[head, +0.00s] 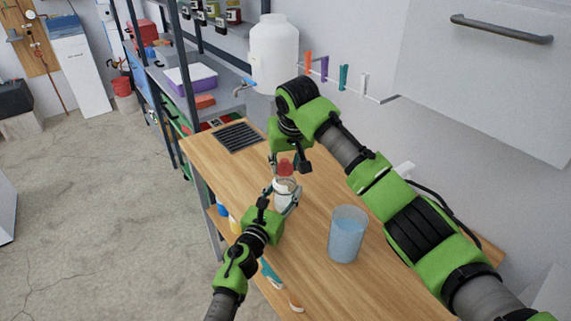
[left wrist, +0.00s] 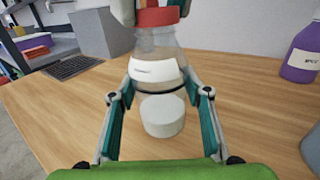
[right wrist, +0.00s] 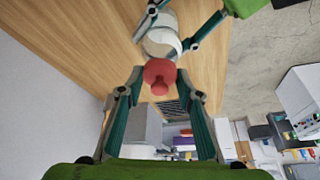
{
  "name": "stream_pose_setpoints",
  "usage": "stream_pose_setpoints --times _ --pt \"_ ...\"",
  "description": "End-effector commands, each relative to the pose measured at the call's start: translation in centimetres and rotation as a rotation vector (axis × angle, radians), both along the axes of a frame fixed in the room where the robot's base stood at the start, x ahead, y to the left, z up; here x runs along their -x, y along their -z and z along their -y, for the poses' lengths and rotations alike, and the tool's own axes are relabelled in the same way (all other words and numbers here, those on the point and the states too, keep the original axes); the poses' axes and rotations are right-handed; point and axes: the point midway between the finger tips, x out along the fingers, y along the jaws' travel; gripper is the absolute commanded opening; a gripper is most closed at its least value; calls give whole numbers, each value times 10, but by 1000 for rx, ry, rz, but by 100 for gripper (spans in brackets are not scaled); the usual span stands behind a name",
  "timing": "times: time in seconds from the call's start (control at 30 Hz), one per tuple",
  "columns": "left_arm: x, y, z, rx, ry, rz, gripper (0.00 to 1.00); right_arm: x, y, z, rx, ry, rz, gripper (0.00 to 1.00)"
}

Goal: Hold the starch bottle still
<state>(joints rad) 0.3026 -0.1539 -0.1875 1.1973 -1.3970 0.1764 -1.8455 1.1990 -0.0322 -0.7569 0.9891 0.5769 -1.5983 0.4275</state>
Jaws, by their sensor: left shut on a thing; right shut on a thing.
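The starch bottle (head: 284,186) is clear with a white label and a red top (head: 285,167), and stands about upright over the wooden table. In the left wrist view the bottle (left wrist: 158,62) shows white matter low inside; whether its base touches the table is unclear. My left gripper (left wrist: 160,90) is shut on the bottle's body, one finger on each side. My right gripper (right wrist: 160,77) comes from above and is shut on the red top, which sits at the bottle's mouth. In the head view the right fingertips are partly hidden.
A beaker of blue liquid (head: 347,240) stands right of the bottle. A black grate (head: 240,137) lies at the table's far end. A white tank (head: 273,50) stands behind. A purple bottle (left wrist: 302,50) is at right in the left wrist view. The wood around the bottle is mostly clear.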

Motion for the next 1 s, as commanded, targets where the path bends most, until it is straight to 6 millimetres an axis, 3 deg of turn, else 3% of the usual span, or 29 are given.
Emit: stream_pose_setpoints --times 0.7,1.0 --pt "0 1 0 -1 -1 -2 22 0 -55 0 0 0 2 13" --pt "0 1 0 -1 -1 -2 22 0 -59 0 0 -1 1 13"
